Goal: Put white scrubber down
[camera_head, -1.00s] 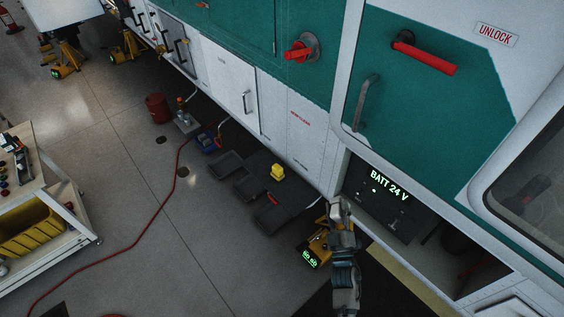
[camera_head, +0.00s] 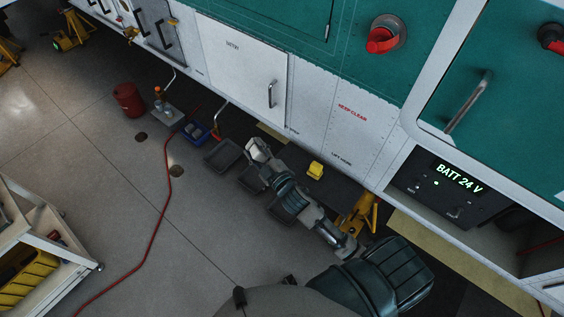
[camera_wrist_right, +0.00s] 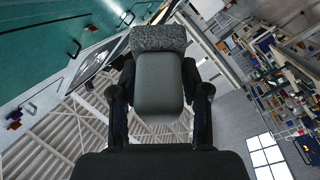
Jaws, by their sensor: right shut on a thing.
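My right gripper (camera_head: 265,168) reaches in from the lower right in the head view, over the dark trays on the floor. It is shut on the white scrubber (camera_head: 256,146), whose pale end shows beyond the fingers. In the right wrist view, the scrubber (camera_wrist_right: 158,90) fills the space between the two dark fingers. There it looks like a shaded grey rounded body with a speckled pad (camera_wrist_right: 158,38) at its far end. The scrubber is held off any surface in that view. My left gripper is not in view.
Dark trays (camera_head: 222,155) lie beside the white-and-green vehicle side (camera_head: 245,72). A yellow block (camera_head: 316,170) sits right of my gripper. A blue bin (camera_head: 196,131), red can (camera_head: 128,99), red hose (camera_head: 166,200) and yellow jack (camera_head: 358,215) are nearby. A cart (camera_head: 50,245) stands left.

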